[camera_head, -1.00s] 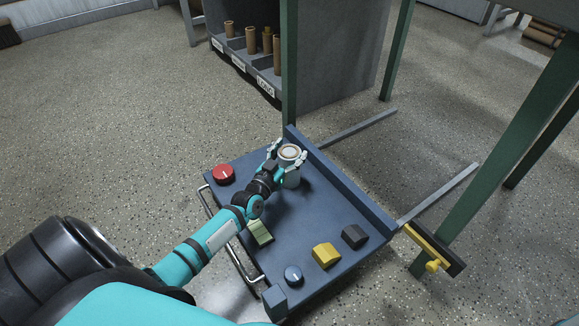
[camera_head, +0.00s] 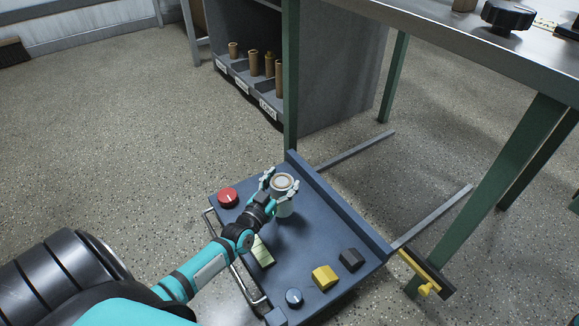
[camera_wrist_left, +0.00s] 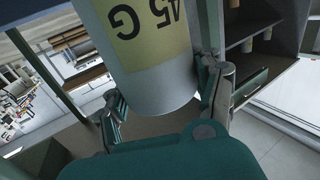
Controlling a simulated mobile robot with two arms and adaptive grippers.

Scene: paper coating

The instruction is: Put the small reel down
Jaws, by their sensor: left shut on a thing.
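The small reel (camera_head: 283,183) is a short white cylinder with a ring-shaped top and a brownish core, upright over the far part of the blue tray. In the left wrist view the reel (camera_wrist_left: 160,90) fills the top middle and shows a cream label with upside-down print. My left gripper (camera_head: 280,188) is shut around its sides, with fingers on both sides of it. Whether the reel's base touches the tray is hard to tell. The blue tray (camera_head: 318,231) lies below the gripper. My right gripper is not in view.
The tray carries a red knob (camera_head: 228,197), a green block (camera_head: 263,252), a blue knob (camera_head: 294,297), a yellow block (camera_head: 324,277) and a dark block (camera_head: 350,259). A raised wall edges its far side. Green table legs (camera_head: 290,75) and a rack of brown cores (camera_head: 253,62) stand beyond.

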